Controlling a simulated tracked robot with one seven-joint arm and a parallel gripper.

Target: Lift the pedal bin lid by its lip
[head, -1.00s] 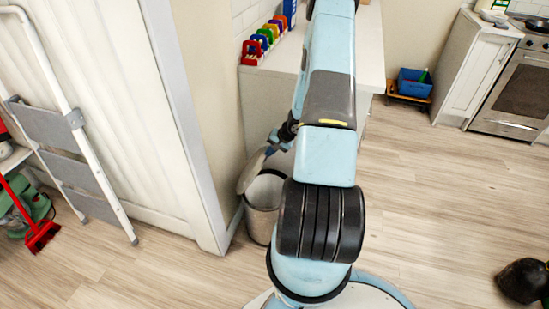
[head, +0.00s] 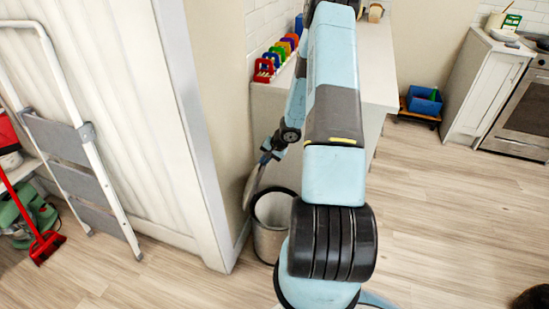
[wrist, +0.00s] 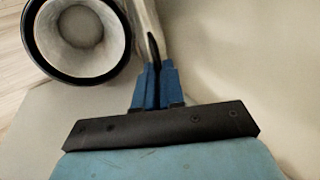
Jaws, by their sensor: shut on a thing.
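The pedal bin (head: 268,240) is a grey metal cylinder with a dark rim, standing on the floor by the wall corner. Its inside is open to view and looks empty; it also shows in the wrist view (wrist: 80,40). The bin lid (head: 254,182) is raised, nearly upright, at the back left of the bin. In the wrist view the lid (wrist: 145,20) appears edge-on beside the bin. My gripper (head: 266,157) is at the lid's upper edge. In the wrist view its blue fingers (wrist: 154,70) are shut on the lid's edge.
A white cabinet (head: 268,125) stands just behind the bin, with coloured holders (head: 275,60) on top. A wall corner (head: 215,150) is close at left. A stepladder (head: 75,145) and red broom (head: 45,245) are further left.

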